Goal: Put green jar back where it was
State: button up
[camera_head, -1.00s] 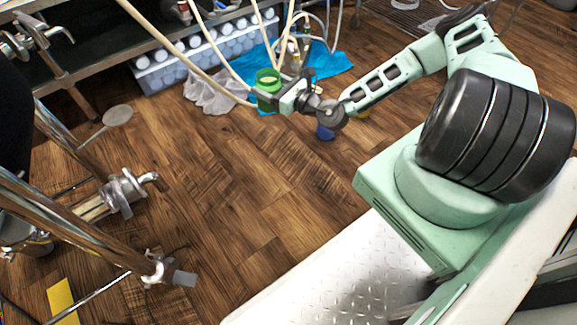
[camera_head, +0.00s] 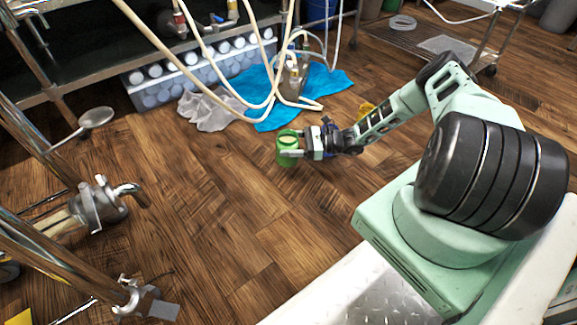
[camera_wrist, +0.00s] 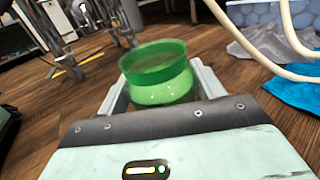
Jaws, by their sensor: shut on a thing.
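The green jar (camera_head: 287,149) is held at the end of my arm, in front of the blue cloth, over the wooden floor in the head view. In the wrist view the jar (camera_wrist: 158,78) stands about upright between the two fingers, its darker green rim at the top. My gripper (camera_head: 292,150) is shut on the jar. The jar's lower part is partly hidden by the gripper body in the wrist view. I cannot tell its exact height above the floor.
A blue cloth (camera_head: 262,88) and a grey cloth (camera_head: 208,108) lie on the floor beneath hanging hoses (camera_head: 186,68). A crate of white-capped bottles (camera_head: 160,92) stands behind. A metal pipe stand (camera_head: 98,205) is at the left. The middle floor is clear.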

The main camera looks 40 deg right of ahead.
aim_at(288, 158)
notch_tip(288, 158, down, 7)
jog(key=b, duration=0.3)
jog(key=shift+r+b, duration=0.2)
jog(key=shift+b, duration=0.2)
jog(key=shift+f, duration=0.1)
jog(key=shift+f, duration=0.15)
jog(key=o, duration=1.2)
jog(key=shift+r, duration=0.4)
jog(key=p+v, duration=0.4)
jog(key=v, duration=0.8)
jog(key=shift+f, duration=0.15)
